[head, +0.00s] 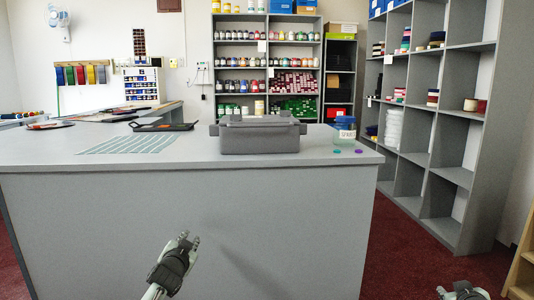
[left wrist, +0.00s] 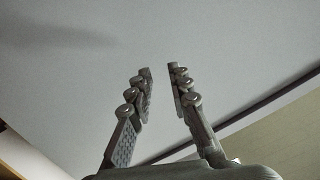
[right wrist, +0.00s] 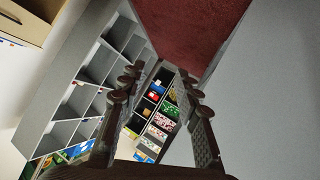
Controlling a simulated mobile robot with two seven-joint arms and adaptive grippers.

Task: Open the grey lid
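A grey box with a grey lid (head: 258,119) sits on the grey counter (head: 215,163), near its right end. The lid appears to lie down on the box; the inside is not visible. My left gripper (head: 190,240) is in front of the counter's front panel, below the box and to its left. In the left wrist view its fingers (left wrist: 160,72) are apart with nothing between them. My right gripper (head: 460,291) is at the lower right edge of the head view, well away from the box. In the right wrist view its fingers (right wrist: 160,80) are apart and empty.
A jar with a blue lid (head: 344,130) stands right of the box, with two small discs in front of it. A pale green striped sheet (head: 135,143) and a dark tray (head: 162,126) lie to the left. Shelves (head: 440,115) stand at the right.

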